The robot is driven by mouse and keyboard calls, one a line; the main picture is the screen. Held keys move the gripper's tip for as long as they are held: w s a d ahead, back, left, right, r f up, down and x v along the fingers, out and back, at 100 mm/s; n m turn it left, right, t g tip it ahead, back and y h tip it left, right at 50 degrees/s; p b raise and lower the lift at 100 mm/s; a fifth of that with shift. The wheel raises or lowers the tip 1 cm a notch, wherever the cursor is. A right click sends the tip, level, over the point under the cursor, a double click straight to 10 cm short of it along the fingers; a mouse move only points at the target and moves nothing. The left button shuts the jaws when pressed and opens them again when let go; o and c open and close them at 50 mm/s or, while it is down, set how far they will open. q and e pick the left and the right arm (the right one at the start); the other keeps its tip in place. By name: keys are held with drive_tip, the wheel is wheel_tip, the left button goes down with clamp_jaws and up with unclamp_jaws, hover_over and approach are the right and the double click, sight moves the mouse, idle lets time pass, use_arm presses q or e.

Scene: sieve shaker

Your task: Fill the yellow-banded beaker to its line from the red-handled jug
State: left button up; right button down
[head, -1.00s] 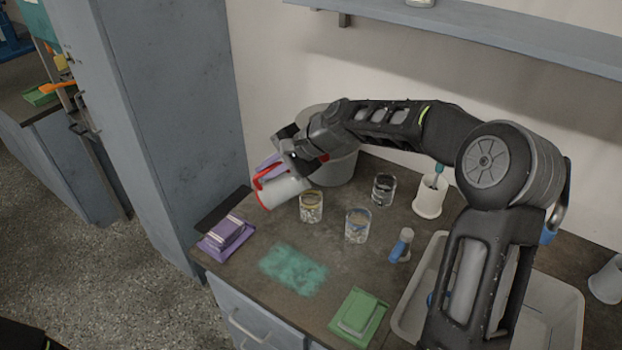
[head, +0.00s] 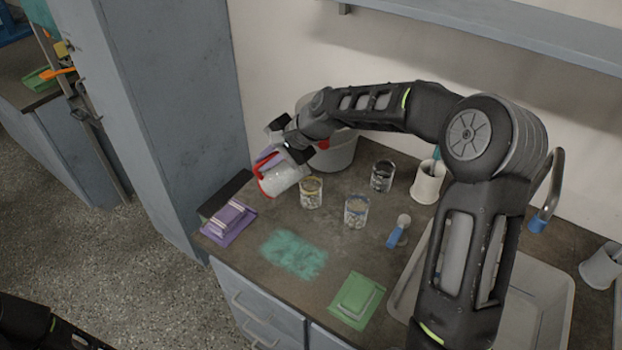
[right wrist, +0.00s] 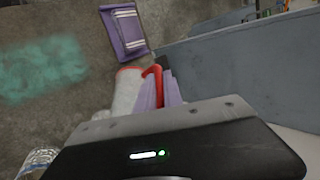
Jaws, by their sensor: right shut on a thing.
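In the right wrist view the jug (right wrist: 126,92) shows beside the purple-grey fingers, partly hidden by the gripper body. The yellow-banded beaker (head: 311,193) stands upright just right of the jug, with greyish contents low in it. I cannot tell its exact level against the line. No stream shows between them. My left gripper is not in view.
A blue-banded beaker (head: 356,211) and a dark-banded beaker (head: 382,176) stand to the right.

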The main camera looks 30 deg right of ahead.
drive_tip(key=a+h+p, duration=0.1)
drive_tip(key=p, duration=0.2)
drive_tip(key=shift+r+p, duration=0.3)
drive_tip(key=shift+r, duration=0.1)
drive_tip(key=p, duration=0.1)
drive_tip(key=f+h+p, duration=0.1)
drive_tip(key=a+f+g+p, duration=0.1)
drive_tip(key=shift+w+n+h, duration=0.25)
drive_tip(key=shift+n+h, duration=0.05)
drive_tip(key=a+f+h, duration=0.2)
drive_tip(key=f, duration=0.1)
drive_tip(key=w+a+f+g+h, duration=0.1)
drive_tip(key=f, duration=0.1)
drive_tip(key=shift+w+a+f+n, duration=0.1)
drive_tip(key=shift+a+f+n, duration=0.05)
drive_tip(key=shift+a+n, duration=0.25)
drive_tip(key=shift+w+a+f+g+h+b, duration=0.15)
drive_tip(key=shift+a+h, duration=0.15)
drive_tip(key=shift+h, duration=0.3)
drive_tip(key=shift+w+a+r+g+h+b, duration=0.1)
drive_tip(key=shift+a+g+h+b, duration=0.15)
drive_tip(key=shift+h, duration=0.35)
drive_tip(key=shift+w+a+f+g+h+b, duration=0.1)
drive_tip(key=shift+a+h, duration=0.2)
drive_tip(key=shift+h, duration=0.3)
